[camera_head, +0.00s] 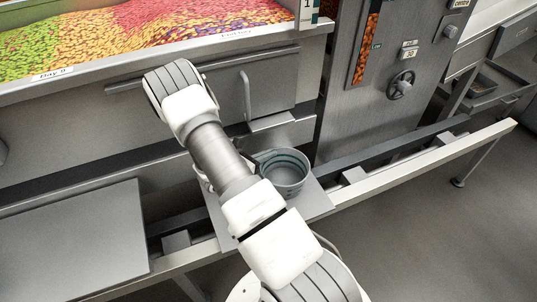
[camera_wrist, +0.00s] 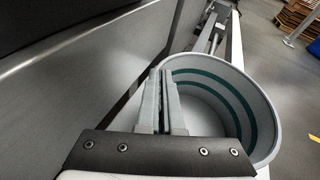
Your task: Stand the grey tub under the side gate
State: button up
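The grey tub (camera_head: 287,172), with darker bands inside, stands upright on a grey plate (camera_head: 314,203) on the rail, partly hidden by my arm in the head view. In the wrist view the tub (camera_wrist: 248,98) fills the right side. My gripper (camera_wrist: 160,84) is at its near left wall. Its fingers are close together, one outside and one inside the tub, with the wall seemingly between them. In the head view my arm hides the fingers. An upright metal handle (camera_head: 247,97) above a small ledge (camera_head: 271,122), perhaps the side gate, is up-left of the tub.
A bin of coloured candy (camera_head: 150,28) is behind. A steel cabinet with a handwheel (camera_head: 400,86) stands at right. A flat grey panel (camera_head: 75,240) is at left. The white rail (camera_head: 425,163) runs along the front, with open floor (camera_head: 440,240) beyond.

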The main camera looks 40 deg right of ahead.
jog(key=o, duration=0.4)
